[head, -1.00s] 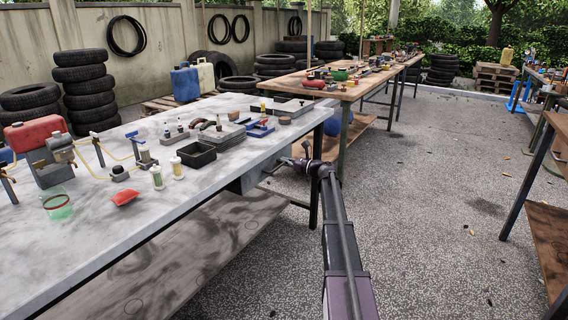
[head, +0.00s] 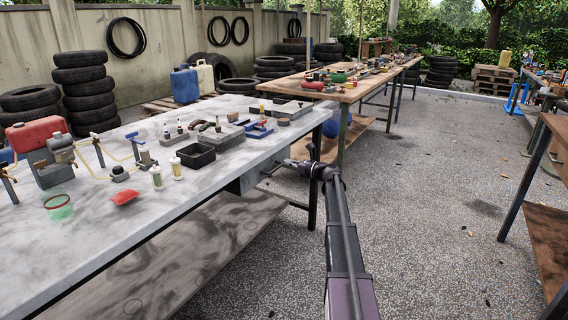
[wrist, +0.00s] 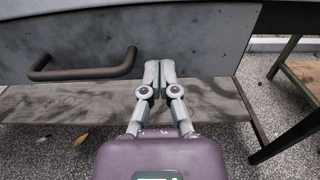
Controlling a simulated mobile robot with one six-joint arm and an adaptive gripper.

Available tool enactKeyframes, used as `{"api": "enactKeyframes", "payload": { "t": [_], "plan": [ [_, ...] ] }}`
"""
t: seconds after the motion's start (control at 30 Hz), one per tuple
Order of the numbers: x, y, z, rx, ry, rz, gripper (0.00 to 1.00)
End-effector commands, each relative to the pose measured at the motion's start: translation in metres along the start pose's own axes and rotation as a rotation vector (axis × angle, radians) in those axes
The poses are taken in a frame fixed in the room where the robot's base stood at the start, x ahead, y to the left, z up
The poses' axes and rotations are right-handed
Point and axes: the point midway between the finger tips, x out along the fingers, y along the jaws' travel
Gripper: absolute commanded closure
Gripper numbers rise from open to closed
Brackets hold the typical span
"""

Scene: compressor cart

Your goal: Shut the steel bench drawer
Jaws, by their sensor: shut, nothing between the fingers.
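The steel bench drawer (head: 243,183) hangs under the near bench's top, towards its far right end. In the wrist view its grey front panel (wrist: 205,48) fills the upper middle, with a dark bar handle (wrist: 84,72) on the left. How far the drawer stands out is hard to tell. My gripper (wrist: 159,66) is shut and empty, its fingertips in front of the panel to the right of the handle. I cannot tell whether they touch it. In the head view my gripper (head: 288,162) points left at the drawer.
The steel bench top (head: 100,215) carries a black tray (head: 196,156), a red canister and small tools. A lower wooden shelf (head: 180,265) runs beneath. A wooden bench (head: 345,92) stands behind. The paved floor to the right of my arm is open.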

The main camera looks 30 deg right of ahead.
Motion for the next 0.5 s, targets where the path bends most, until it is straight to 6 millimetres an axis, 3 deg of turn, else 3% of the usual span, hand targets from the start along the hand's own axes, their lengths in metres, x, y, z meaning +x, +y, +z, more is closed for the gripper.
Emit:
{"api": "enactKeyframes", "payload": {
  "t": [0.5],
  "plan": [
    [-0.086, 0.004, -0.001, -0.002, 0.003, 0.002, 1.0]
  ]
}}
